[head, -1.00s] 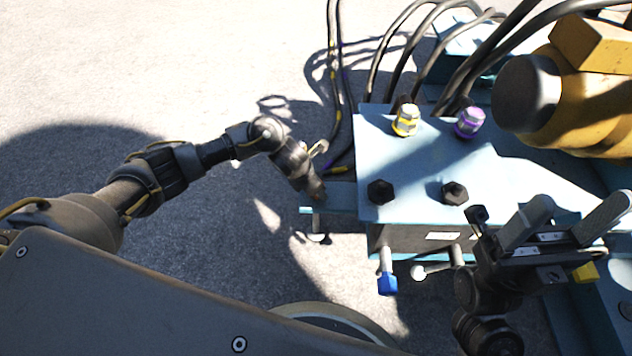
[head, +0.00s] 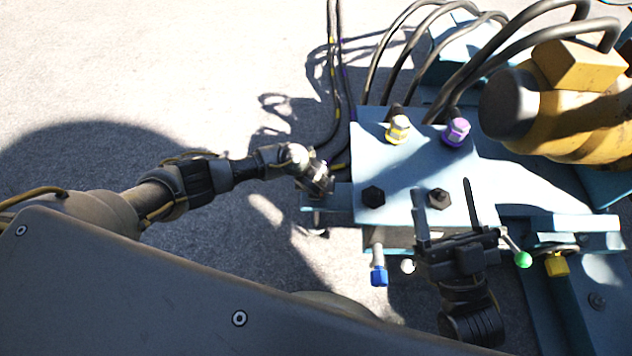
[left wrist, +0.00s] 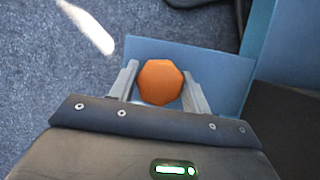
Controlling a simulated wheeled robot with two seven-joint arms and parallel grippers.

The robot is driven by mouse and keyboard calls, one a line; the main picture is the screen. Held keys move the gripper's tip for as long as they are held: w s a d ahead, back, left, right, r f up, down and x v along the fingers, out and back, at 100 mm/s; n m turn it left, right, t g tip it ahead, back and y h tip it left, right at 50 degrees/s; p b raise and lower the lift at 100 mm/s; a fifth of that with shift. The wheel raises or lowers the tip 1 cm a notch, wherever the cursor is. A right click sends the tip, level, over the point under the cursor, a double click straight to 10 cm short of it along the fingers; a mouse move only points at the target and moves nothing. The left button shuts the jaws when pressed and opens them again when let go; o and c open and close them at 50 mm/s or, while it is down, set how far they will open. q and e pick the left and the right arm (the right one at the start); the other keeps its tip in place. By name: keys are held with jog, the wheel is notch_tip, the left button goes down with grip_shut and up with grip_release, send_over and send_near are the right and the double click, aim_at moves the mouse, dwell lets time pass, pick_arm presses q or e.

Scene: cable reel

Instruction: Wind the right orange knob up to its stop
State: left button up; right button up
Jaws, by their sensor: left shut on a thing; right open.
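An orange knob (left wrist: 160,82) with a faceted rim shows in the left wrist view, in front of a flat blue plate. My left gripper (left wrist: 160,84) has a finger on each side of it and is shut on it. In the head view my left gripper (head: 322,180) is at the left bracket of the blue block, and the knob is hidden there. My right gripper (head: 443,188) is open and empty, its fingers pointing away from me over the front part of the blue block. No second orange knob shows.
The blue block (head: 400,160) carries a yellow-banded fitting (head: 398,129), a purple fitting (head: 457,132) and dark bolts. A blue-capped fitting (head: 379,276), a green ball (head: 523,260) and a yellow piece (head: 557,264) sit along its front. Black hoses (head: 336,80) run behind. Open ground lies left.

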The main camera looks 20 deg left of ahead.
pick_arm(q)
jog(key=shift+r+n+y+p, duration=0.25)
jog(key=shift+n+y+p, duration=0.15)
jog(key=shift+n+p, duration=0.45)
jog(key=shift+n+g+y+p, duration=0.3)
jog(key=shift+n+g+p, duration=0.15)
jog(key=shift+n, duration=0.6)
jog(key=n+p, duration=0.1)
jog(key=n, duration=0.1)
jog(key=n+g+y+p, duration=0.1)
jog(key=n, duration=0.1)
jog(key=shift+f+n+y, duration=0.15)
jog(key=shift+n+y, duration=0.15)
jog(key=shift+n, duration=0.1)
jog(key=shift+n+g+p, duration=0.35)
jog(key=shift+n, duration=0.65)
pick_arm(e)
jog(key=s+d+f+m+g+h, duration=0.1)
jog(key=d+f+g+h, duration=0.3)
jog(key=f+g, duration=0.2)
jog(key=s+d+f+m+g+h, duration=0.1)
jog(key=d+f+g+h, duration=0.3)
jog(key=f, duration=0.6)
jog(key=shift+f+m+g+h, duration=0.4)
jog(key=shift+g+h, duration=0.2)
jog(key=shift+g, duration=0.3)
pick_arm(q)
jog(key=shift+a, duration=0.1)
pick_arm(e)
jog(key=shift+s+d, duration=0.1)
